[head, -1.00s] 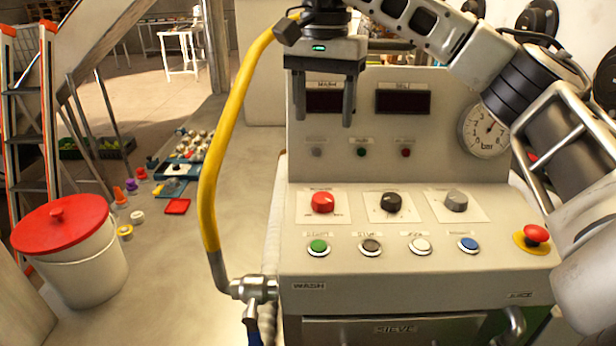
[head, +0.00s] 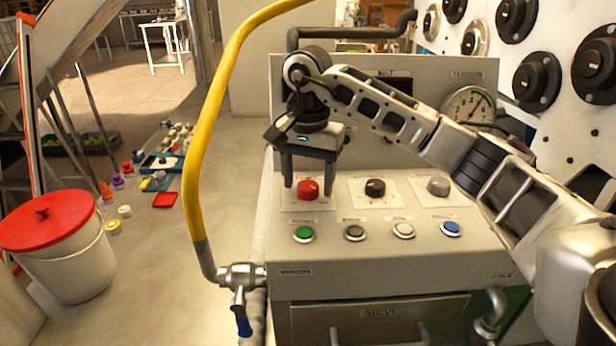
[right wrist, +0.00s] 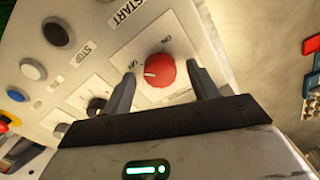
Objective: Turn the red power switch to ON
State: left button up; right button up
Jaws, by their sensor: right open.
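The red power switch (head: 308,189) is a round red knob on a white plate at the left of the panel's sloped face. In the right wrist view the red knob (right wrist: 160,70) sits between the fingertips, with a pale pointer mark on its left side. My right gripper (head: 309,185) is open, its fingers pointing down just above and around the knob. In the right wrist view its two fingers (right wrist: 161,85) stand apart on either side of the knob, with visible gaps. I cannot tell how deep the fingertips reach. My left gripper is not in view.
A black knob (head: 375,188) and a grey knob (head: 438,186) sit to the right. Below are green (head: 303,233), dark, white and blue (head: 450,228) buttons. A yellow hose (head: 197,150) rises at the panel's left. A lidded bucket (head: 65,260) stands on the floor.

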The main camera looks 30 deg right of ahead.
jog(key=shift+f, duration=0.15)
jog(key=c, duration=1)
jog(key=m, duration=1.3)
jog(key=shift+m, duration=2.4)
